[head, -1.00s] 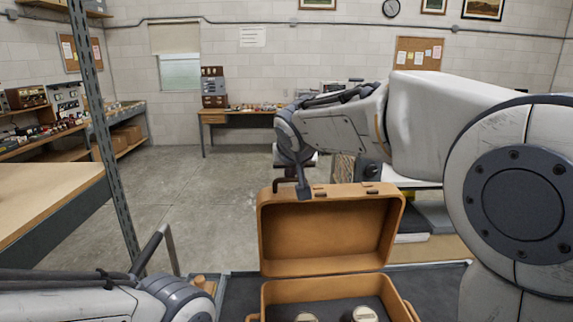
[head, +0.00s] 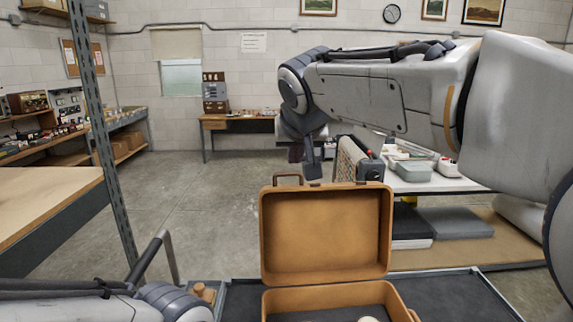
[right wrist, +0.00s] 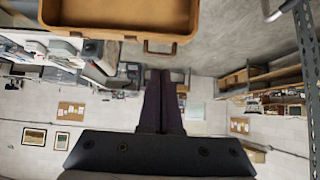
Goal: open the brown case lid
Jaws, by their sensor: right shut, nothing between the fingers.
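The brown case stands with its lid (head: 326,235) raised, its tan inside facing me. The base (head: 335,297) is cut off by the lower picture edge, so little of its inside shows. The lid's handle (head: 287,177) is at its top edge. My right gripper (head: 313,172) points down at the lid's top edge, right of the handle; I cannot tell if it touches. In the right wrist view its fingers (right wrist: 164,74) are together and empty, with the lid (right wrist: 120,14) and handle (right wrist: 160,47) beyond the tips. My left gripper is not in view.
The case stands on a dark surface (head: 460,298). A white table (head: 440,184) with containers is behind on the right. A metal post (head: 105,130) and wooden bench (head: 45,195) are on the left. The floor (head: 190,200) behind is open.

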